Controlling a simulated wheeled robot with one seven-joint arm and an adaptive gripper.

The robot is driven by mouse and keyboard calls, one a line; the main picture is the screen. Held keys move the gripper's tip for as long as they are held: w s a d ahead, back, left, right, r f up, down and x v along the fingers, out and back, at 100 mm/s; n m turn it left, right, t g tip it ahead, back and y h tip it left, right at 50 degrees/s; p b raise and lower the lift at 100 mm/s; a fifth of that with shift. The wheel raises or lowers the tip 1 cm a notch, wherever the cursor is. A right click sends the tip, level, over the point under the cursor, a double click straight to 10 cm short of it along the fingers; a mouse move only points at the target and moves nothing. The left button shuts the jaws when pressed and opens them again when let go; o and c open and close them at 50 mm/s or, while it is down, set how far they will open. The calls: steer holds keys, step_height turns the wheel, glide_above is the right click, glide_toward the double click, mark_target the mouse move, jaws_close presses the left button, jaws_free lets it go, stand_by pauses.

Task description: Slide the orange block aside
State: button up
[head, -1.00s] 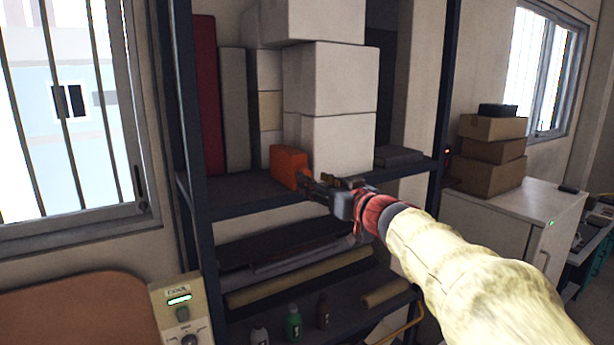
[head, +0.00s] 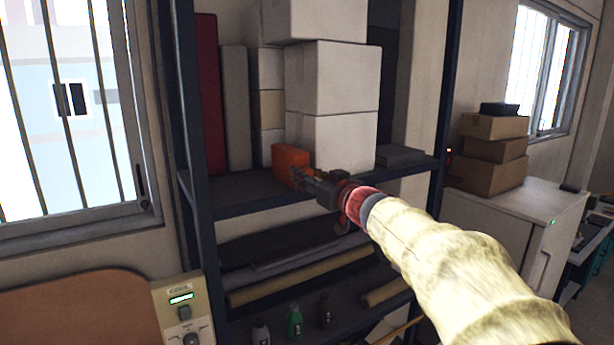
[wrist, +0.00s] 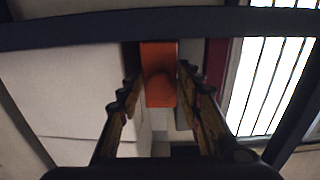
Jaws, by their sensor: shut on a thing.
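The orange block (head: 289,158) stands on the dark shelf (head: 252,189), in front of the stacked white boxes. My gripper (head: 303,179) reaches in from the right, and its fingers are at the block's right side. In the wrist view the orange block (wrist: 158,80) lies between the two fingertips of my gripper (wrist: 158,75), with a finger along each side. The gripper is shut on the block. Part of the block's lower right is hidden behind the fingers in the head view.
White boxes (head: 332,80) stand stacked right behind the block. A red panel (head: 208,95) and a grey panel (head: 235,108) stand to its left. Shelf posts (head: 187,120) bound the bay. Bare shelf lies left of the block. Rolls and bottles (head: 295,322) fill lower shelves.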

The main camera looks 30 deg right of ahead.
steer(key=c, duration=0.6)
jaws_close()
steer(key=a+b, duration=0.5)
steer(key=a, duration=1.1)
steer(key=shift+s+a, duration=0.3)
steer(key=o, duration=1.1)
jaws_free()
steer(key=shift+c, duration=0.2)
